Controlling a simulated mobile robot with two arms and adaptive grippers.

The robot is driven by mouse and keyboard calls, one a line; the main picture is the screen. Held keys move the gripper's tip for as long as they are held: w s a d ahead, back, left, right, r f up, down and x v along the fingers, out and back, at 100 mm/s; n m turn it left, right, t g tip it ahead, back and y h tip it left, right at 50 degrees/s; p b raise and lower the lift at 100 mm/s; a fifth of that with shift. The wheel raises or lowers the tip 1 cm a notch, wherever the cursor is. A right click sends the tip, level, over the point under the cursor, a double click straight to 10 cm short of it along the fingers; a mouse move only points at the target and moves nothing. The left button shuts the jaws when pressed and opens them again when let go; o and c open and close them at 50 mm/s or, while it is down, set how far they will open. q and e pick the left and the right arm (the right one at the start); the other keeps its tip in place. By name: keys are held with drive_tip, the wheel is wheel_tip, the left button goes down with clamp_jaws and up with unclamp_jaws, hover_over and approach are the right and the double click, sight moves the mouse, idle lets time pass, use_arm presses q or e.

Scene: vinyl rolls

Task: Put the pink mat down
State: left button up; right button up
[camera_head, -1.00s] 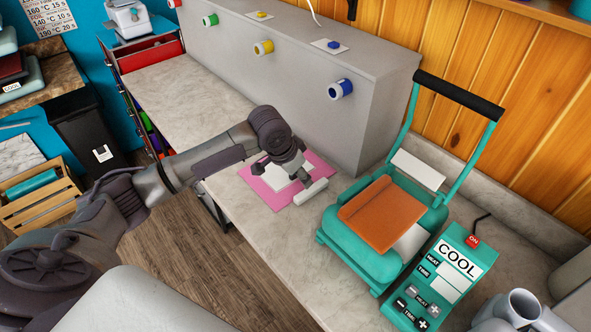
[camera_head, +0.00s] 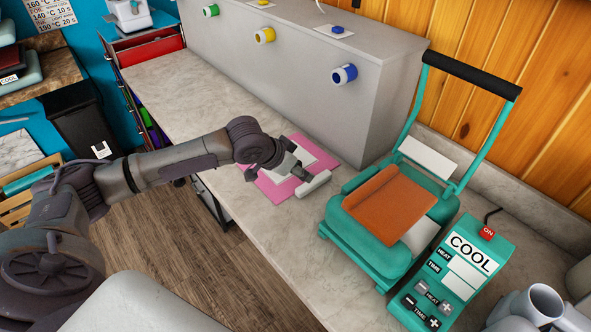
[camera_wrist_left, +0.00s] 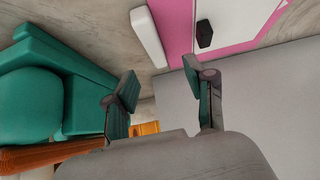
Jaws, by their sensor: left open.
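The pink mat (camera_head: 279,188) lies flat on the grey counter with a white sheet on it. It also shows in the left wrist view (camera_wrist_left: 179,25). My left gripper (camera_head: 300,172) is over the mat's near right part in the head view and hides some of it. In the left wrist view the gripper (camera_wrist_left: 160,86) has its fingers spread with nothing between them. The mat is beyond the fingertips there. A white bar (camera_head: 314,184) lies at the mat's right edge, and a small black block (camera_wrist_left: 204,34) shows over the white sheet.
A teal heat press (camera_head: 338,226) with an orange sheet (camera_head: 388,205) on it stands to the right. A grey panel (camera_head: 300,75) stands behind the mat. The counter to the left (camera_head: 170,85) is clear.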

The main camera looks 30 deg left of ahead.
sight(314, 181)
use_arm(q)
drive_tip(key=x, duration=0.2)
drive_tip(key=shift+w+f, duration=0.2)
drive_tip(key=shift+f, duration=0.05)
drive_tip(key=x, duration=0.5)
drive_tip(key=shift+s+d+f+p, duration=0.25)
drive_tip(key=shift+d+p, duration=0.05)
drive_tip(key=shift+p, duration=0.1)
clamp_jaws()
